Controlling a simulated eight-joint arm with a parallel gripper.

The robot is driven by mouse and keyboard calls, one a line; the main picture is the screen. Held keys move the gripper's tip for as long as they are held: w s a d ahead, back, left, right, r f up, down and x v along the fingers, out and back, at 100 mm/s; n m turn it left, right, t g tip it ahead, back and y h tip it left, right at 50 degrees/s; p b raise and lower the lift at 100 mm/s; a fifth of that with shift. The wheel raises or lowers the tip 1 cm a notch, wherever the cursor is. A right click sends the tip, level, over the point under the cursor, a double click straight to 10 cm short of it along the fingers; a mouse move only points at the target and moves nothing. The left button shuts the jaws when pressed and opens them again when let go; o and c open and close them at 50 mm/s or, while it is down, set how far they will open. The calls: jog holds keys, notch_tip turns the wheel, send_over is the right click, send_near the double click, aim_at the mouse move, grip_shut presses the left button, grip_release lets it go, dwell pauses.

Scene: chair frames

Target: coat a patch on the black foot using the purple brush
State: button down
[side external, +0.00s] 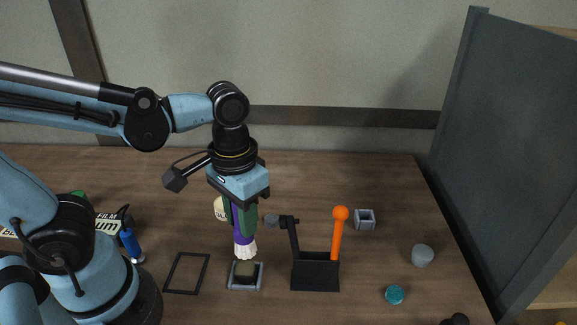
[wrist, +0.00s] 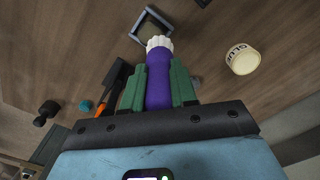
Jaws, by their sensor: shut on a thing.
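My gripper (side external: 240,212), with green fingers, is shut on the purple brush (side external: 243,238) and holds it upright, white bristles down. In the wrist view the brush (wrist: 158,82) sits between the two green fingers. Below the bristles, a dark block with an olive-beige top, which looks like the black foot (side external: 245,281), sits in a grey cradle (side external: 231,279). The cradle also shows in the wrist view (wrist: 167,17), partly hidden by the bristles. The bristle tips are at or just above the block's top; I cannot tell whether they touch.
A black holder (side external: 316,277) with an orange-topped rod (side external: 338,235) stands close to the right. A glue pot (wrist: 242,60) is behind the brush. A black frame (side external: 168,278) lies left. A small grey box (side external: 365,219), grey cup (side external: 422,256) and teal lid (side external: 394,294) are right.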

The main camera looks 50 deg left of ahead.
jog(key=shift+f, duration=0.5)
jog(key=shift+s+d+f, duration=0.3)
jog(key=shift+f, duration=0.2)
jog(key=shift+s+d+f, duration=0.15)
jog(key=shift+s+d, duration=0.85)
jog(key=shift+d, duration=0.05)
jog(key=shift+w+a, duration=1.4)
jog(key=shift+a, duration=0.05)
jog(key=shift+s+d+r, duration=0.1)
jog(key=shift+r, duration=3.9)
jog(key=shift+f, duration=0.1)
